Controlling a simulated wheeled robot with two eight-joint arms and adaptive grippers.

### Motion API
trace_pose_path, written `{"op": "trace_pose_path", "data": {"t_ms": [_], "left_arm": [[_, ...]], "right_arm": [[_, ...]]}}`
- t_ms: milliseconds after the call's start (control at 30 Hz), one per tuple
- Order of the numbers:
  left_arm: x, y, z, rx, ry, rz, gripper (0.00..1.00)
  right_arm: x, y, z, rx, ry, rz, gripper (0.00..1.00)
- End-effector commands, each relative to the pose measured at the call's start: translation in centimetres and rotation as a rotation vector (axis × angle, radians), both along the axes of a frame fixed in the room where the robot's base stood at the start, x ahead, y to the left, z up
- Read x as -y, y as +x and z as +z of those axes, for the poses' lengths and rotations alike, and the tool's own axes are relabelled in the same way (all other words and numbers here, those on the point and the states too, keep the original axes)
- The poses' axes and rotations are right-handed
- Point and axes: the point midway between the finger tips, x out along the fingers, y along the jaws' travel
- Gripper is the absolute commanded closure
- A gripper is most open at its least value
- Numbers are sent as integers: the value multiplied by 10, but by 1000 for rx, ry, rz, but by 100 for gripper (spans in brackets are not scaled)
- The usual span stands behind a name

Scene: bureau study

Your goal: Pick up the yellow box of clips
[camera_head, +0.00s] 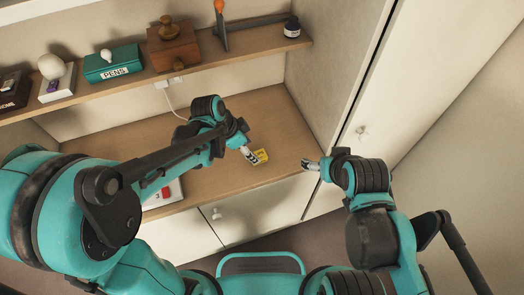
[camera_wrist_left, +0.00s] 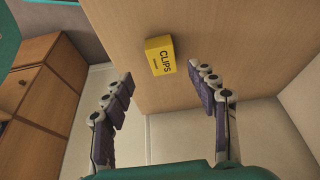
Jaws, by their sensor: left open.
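The yellow box of clips (camera_head: 261,156) lies on the wooden desk in the head view, right beside my left gripper (camera_head: 249,154). In the left wrist view the box (camera_wrist_left: 160,56), marked "CLIPS", shows beyond and between the fingers of my left gripper (camera_wrist_left: 163,92). That gripper is open, with nothing between its fingertips. The box is not held. My right gripper (camera_head: 311,165) is near the desk's right front edge, apart from the box. It is small in the head view, and its opening is unclear.
The wooden desk (camera_head: 285,115) is mostly clear right of the box. A shelf (camera_head: 130,86) above holds a teal pens box (camera_head: 113,64), a wooden box (camera_head: 173,48) and an ink bottle (camera_head: 292,27). A white item with a red part (camera_head: 165,193) lies near the desk's front edge.

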Motion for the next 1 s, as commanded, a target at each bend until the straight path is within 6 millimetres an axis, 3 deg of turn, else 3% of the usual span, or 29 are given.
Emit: {"op": "trace_pose_path", "data": {"t_ms": [433,700,900,1000], "left_arm": [[20,11,-54,1,1,2,41],[21,12,-57,2,1,4,41],[21,12,-57,2,1,4,94],[21,12,-57,2,1,4,96]], "right_arm": [[0,0,-25,0,0,0,21],[0,0,-24,0,0,0,21],[0,0,-24,0,0,0,21],[0,0,-24,0,0,0,21]]}}
